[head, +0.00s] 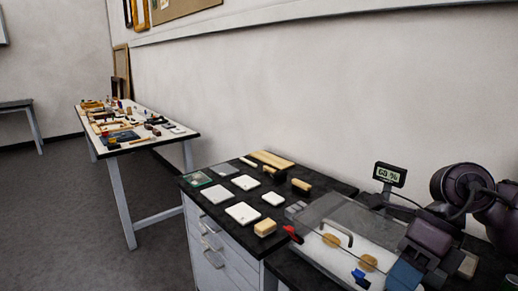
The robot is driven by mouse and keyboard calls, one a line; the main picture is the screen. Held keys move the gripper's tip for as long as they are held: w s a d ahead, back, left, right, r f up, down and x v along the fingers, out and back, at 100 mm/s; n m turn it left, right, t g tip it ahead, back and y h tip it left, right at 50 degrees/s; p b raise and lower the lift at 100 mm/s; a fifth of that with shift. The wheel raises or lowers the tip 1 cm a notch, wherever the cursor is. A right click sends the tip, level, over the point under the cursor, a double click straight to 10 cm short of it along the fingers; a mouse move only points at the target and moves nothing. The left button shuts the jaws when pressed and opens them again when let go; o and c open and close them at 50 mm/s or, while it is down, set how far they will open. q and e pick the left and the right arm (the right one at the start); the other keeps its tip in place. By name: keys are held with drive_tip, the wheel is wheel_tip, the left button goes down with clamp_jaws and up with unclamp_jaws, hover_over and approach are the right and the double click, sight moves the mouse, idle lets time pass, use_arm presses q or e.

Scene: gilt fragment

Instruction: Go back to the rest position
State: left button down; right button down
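My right arm (470,190) comes in at the right edge, dark purple and folded. Its end, with what looks like my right gripper (428,240), hangs over the right part of a clear-lidded chamber (318,220). The fingertips cannot be made out, so I cannot tell whether it is open or shut. My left gripper is not in view. Two tan pieces, one at the back (331,240) and one nearer the front (368,262), show at the chamber on a white bed.
A display reading 60 % (389,174) stands behind the chamber. A red clip (293,234) and a blue one (360,278) sit at its edges. The black-topped cabinet (225,222) carries white pads and tan blocks. A cluttered table (150,142) stands farther back; open floor (60,220) lies left.

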drive_tip(key=a+r+m+t+y, duration=0.45)
drive_tip(key=a+m+y, duration=0.25)
drive_tip(key=a+y, duration=0.45)
drive_tip(key=w+d+f+m+t+h, duration=0.35)
drive_tip(key=d+m+t+h, duration=0.25)
drive_tip(key=m+t, duration=0.5)
drive_tip(key=w+d+f+m+t+h, duration=0.2)
drive_tip(key=d+f+m+t+h, duration=0.35)
drive_tip(key=m, duration=0.85)
drive_tip(key=s+d+f+m+g+h, duration=0.25)
drive_tip(key=d+f+m+h, duration=0.25)
drive_tip(key=f+m+h, duration=0.25)
drive_tip(key=s+d+f+m+g, duration=0.1)
drive_tip(key=s+f+m+g, duration=0.1)
drive_tip(key=s+f+g, duration=0.55)
drive_tip(key=s+f+m+g, duration=0.3)
drive_tip(key=s+f+g, duration=0.35)
drive_tip(key=s, duration=0.65)
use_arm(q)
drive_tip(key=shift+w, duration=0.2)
use_arm(e)
drive_tip(key=w+f+n+t, duration=0.1)
drive_tip(key=w+f+t, duration=0.6)
drive_tip(key=f+t, duration=0.3)
drive_tip(key=shift+w+d+f+y, duration=0.2)
drive_tip(key=shift+f+y, duration=0.25)
drive_tip(key=shift+f, duration=0.45)
